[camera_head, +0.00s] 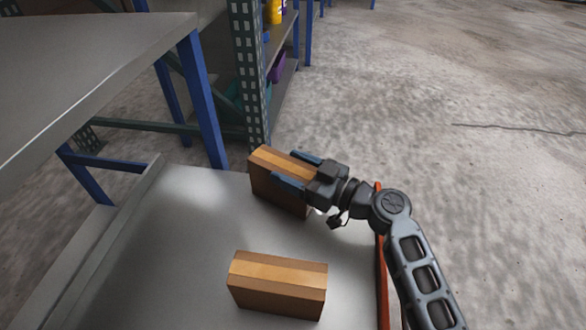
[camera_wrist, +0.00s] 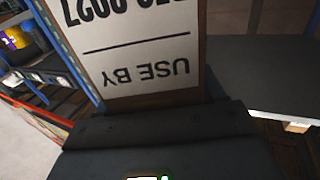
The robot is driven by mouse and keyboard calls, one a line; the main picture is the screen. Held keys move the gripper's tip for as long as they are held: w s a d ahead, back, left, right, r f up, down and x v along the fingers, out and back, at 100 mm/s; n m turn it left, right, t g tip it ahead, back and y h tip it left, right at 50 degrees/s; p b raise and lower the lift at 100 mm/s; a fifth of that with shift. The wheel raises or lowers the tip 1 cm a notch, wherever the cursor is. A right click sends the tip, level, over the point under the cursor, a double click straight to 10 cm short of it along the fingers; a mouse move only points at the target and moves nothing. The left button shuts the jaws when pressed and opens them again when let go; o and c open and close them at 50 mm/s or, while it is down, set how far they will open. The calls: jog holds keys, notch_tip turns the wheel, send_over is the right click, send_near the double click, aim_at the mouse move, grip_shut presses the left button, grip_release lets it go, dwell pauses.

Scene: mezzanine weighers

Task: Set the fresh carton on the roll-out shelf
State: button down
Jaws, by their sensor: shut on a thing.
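My gripper (camera_head: 298,172) is shut on a brown carton (camera_head: 268,163) with a paler tape strip along its top. In the head view this carton is upright at the far end of a grey shelf (camera_head: 190,250); I cannot tell whether it touches the surface. In the wrist view the held carton has a white label (camera_wrist: 140,50) reading "USE BY", upside down, with a date line partly cut off. A second brown carton (camera_head: 277,286) with a similar tape strip lies on the grey shelf, nearer and apart from the gripper. Its label is not visible.
A grey table top with blue legs (camera_head: 205,100) stands at the left. A perforated metal upright (camera_head: 250,70) and a rack with yellow and purple items (camera_head: 277,68) stand beyond the held carton. An orange-red edge (camera_head: 382,270) runs along the shelf's right side. Open concrete floor lies right.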

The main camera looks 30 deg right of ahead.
jog(key=shift+f, duration=0.15)
jog(key=shift+c, duration=0.7)
grip_release()
jog(key=shift+r, duration=0.2)
jog(key=shift+s+d, duration=0.15)
jog(key=shift+s, duration=0.05)
jog(key=p+v, duration=0.1)
jog(key=v, duration=0.6)
